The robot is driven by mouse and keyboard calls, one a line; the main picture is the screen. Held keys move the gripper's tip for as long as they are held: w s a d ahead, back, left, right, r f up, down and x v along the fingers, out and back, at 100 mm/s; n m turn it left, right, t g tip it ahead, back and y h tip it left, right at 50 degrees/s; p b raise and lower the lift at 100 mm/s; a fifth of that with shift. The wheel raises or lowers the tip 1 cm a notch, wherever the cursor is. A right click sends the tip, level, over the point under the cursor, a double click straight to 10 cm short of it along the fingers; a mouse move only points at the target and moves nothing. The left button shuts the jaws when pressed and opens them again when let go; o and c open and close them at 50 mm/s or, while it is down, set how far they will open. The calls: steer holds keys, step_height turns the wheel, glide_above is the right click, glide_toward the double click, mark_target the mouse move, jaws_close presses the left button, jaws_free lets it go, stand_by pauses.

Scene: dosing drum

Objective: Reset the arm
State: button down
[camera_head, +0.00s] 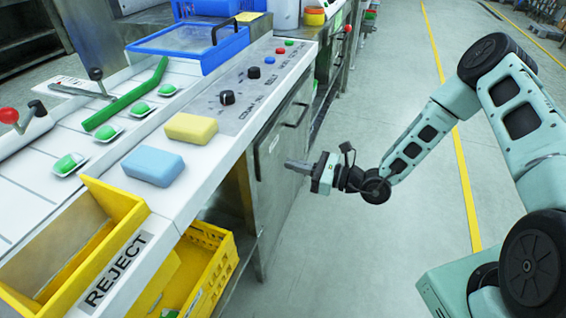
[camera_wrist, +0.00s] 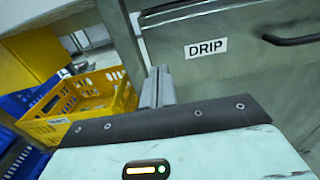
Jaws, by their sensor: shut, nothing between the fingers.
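My gripper (camera_head: 297,165) is shut and empty in the head view. It hangs in front of the grey cabinet on the bench's aisle side, below the level of the bench top, pointing left toward the cabinet. My arm reaches in from the right side of the picture over the floor. In the wrist view the closed fingers (camera_wrist: 158,88) stand up together at the middle, in front of a cabinet panel with a DRIP label (camera_wrist: 206,47).
The bench holds a yellow sponge (camera_head: 191,129), a blue sponge (camera_head: 152,165), a control panel (camera_head: 262,82) with knobs and buttons, and a REJECT chute (camera_head: 117,208). A yellow crate (camera_head: 215,262) sits below; it also shows in the wrist view (camera_wrist: 112,85). The aisle floor (camera_head: 380,50) is clear.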

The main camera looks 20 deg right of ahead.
steer(key=v, duration=0.8)
steer(key=s+a+r+n+g+y, duration=0.2)
steer(key=s+a+r+n+g, duration=0.25)
steer(key=a+n+g, duration=0.25)
steer(key=s+a+r+n+g+h, duration=0.2)
steer(key=s+r+n+g+h, duration=0.35)
steer(key=s+n, duration=0.35)
steer(key=s+a+r+n+g+h, duration=0.35)
steer(key=s+n+h, duration=0.35)
steer(key=s+n, duration=0.3)
step_height(320, 180, up, 19)
steer(key=s+d+n+t+h+p, duration=0.1)
steer(key=n+t+p, duration=0.4)
steer(key=p, duration=0.8)
steer(key=d+n+h, duration=0.1)
steer(key=h, duration=0.1)
steer(key=shift+s+d+n+t+h+p, duration=0.25)
steer(key=shift+s+n+t+h+p, duration=0.05)
steer(key=shift+n+h+p, duration=0.1)
steer(key=shift+f, duration=0.1)
